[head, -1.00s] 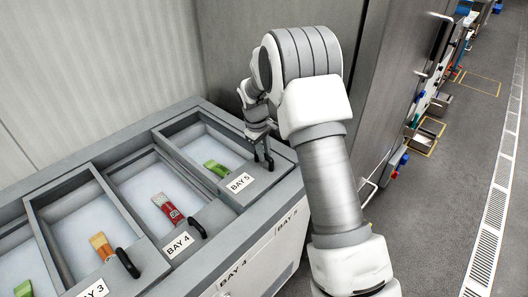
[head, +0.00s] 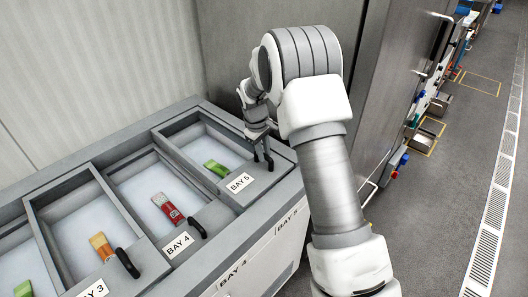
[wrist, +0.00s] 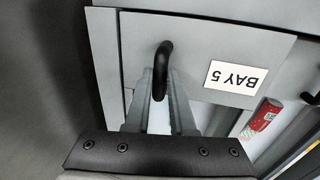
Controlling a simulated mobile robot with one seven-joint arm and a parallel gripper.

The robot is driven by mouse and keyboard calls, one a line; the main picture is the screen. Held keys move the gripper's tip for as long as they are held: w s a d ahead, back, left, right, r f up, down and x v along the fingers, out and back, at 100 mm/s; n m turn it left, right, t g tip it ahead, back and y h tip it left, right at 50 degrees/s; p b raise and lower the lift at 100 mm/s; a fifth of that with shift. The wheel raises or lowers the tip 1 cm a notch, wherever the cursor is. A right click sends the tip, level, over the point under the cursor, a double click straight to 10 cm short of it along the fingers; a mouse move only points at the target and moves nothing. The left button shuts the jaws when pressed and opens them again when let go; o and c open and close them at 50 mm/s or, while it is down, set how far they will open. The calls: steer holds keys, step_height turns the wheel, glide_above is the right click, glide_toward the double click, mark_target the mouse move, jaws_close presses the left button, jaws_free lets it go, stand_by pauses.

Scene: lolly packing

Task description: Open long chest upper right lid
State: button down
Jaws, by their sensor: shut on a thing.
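The chest (head: 270,206) is long and grey, with clear lids in a row. The BAY 5 lid (head: 222,194) is the far right one in the head view, and it looks closed. Its label shows upside down in the wrist view, on the grey lid panel (wrist: 190,40). Its black curved handle (wrist: 163,58) stands up from that panel and lies between my fingers. My gripper (head: 262,156) is shut on this handle and comes from above.
The BAY 4 lid (head: 205,222) with its black handle (head: 198,229) lies to the left and looks closed. A red lolly pack (head: 168,207) and a green one (head: 215,168) show through the clear lids. A tall grey cabinet (head: 390,75) stands close on the right.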

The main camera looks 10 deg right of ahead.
steer(key=s+a+b, duration=0.3)
steer(key=s+a, duration=1)
steer(key=a, duration=0.5)
steer(key=shift+s+a, duration=0.2)
steer(key=shift+a, duration=0.05)
steer(key=c, duration=0.8)
jaws_free()
steer(key=shift+o, duration=0.2)
steer(key=shift+r, duration=0.1)
step_height(320, 180, up, 17)
steer(key=s+a+p, duration=0.1)
steer(key=s+a, duration=0.1)
steer(key=shift+a+p, duration=0.35)
